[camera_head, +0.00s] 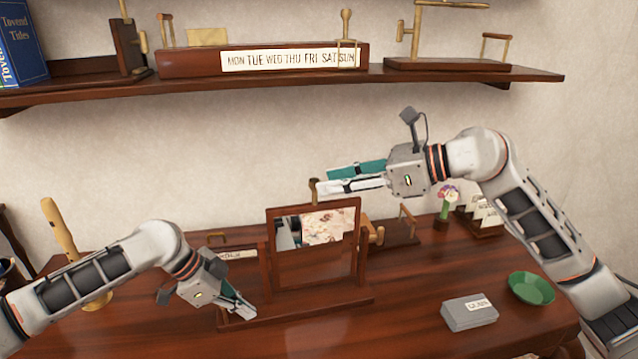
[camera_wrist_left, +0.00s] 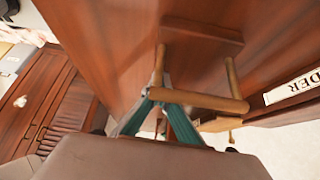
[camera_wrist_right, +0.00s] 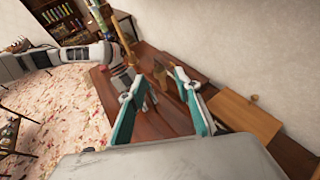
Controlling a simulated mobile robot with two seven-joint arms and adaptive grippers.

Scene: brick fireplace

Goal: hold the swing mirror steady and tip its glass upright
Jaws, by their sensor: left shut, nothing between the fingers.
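The swing mirror (camera_head: 312,263) stands mid-table, a wooden frame with glass on a long wooden base (camera_head: 345,299). Its glass reflects a pale floral pattern above and brown wood below; its exact tilt is hard to tell. A small brass piece (camera_head: 314,190) shows at the top. My left gripper (camera_head: 248,312) is shut and empty at the base's left end. In the left wrist view, its fingertips are beside a brass handle bar (camera_wrist_left: 198,100); contact is unclear. My right gripper (camera_head: 322,181) is open near the mirror's top, its fingers also apart in the right wrist view (camera_wrist_right: 155,90).
A grey box (camera_head: 468,314) and green bowl (camera_head: 531,288) sit at the table's right. A flower vase (camera_head: 446,205) and card rack (camera_head: 484,212) stand behind. A wooden shelf (camera_head: 440,76) crosses above. A brass-coloured stand (camera_head: 60,229) rises at left.

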